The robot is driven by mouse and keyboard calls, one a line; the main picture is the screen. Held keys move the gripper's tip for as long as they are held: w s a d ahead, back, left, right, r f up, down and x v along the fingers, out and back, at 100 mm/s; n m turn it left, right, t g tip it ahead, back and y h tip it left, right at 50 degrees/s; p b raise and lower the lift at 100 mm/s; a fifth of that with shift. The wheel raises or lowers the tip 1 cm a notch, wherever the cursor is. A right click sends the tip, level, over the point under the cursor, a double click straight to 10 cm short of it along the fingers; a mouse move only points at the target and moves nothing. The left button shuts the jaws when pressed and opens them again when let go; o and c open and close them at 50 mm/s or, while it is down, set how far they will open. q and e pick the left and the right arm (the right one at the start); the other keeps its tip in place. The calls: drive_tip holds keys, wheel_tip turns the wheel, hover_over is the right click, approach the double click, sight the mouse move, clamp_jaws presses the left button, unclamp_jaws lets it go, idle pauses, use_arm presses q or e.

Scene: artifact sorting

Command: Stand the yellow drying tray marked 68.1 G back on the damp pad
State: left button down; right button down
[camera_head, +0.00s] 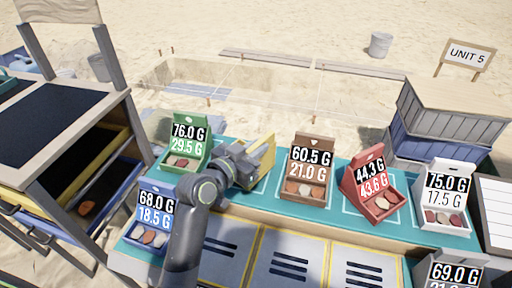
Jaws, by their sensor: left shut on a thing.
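My left gripper (247,165) is shut on the yellow drying tray (264,153), just above or at the back of the teal table mat (327,236). The tray is seen from its side, partly hidden by the gripper, and its label cannot be read. I cannot tell whether it touches the mat. It is between the green tray marked 76.0 G (187,143) and the brown tray marked 60.5 G (311,160). I cannot tell which surface is the damp pad. My right gripper is not in view.
A blue tray (152,218) stands front left, close to my left arm. A red tray (371,189), a white tray (447,191) and a grey tray (449,270) stand to the right. A wooden rack (66,130) is at left. Striped panels (282,262) line the front.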

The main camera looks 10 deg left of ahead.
use_arm(q)
drive_tip(key=shift+f, duration=0.4)
drive_tip(key=shift+f, duration=0.1)
drive_tip(key=shift+f+b, duration=0.5)
drive_tip(key=shift+b, duration=0.15)
drive_tip(key=c, duration=1.3)
unclamp_jaws()
drive_tip(key=shift+f, duration=0.1)
drive_tip(key=shift+s, duration=0.1)
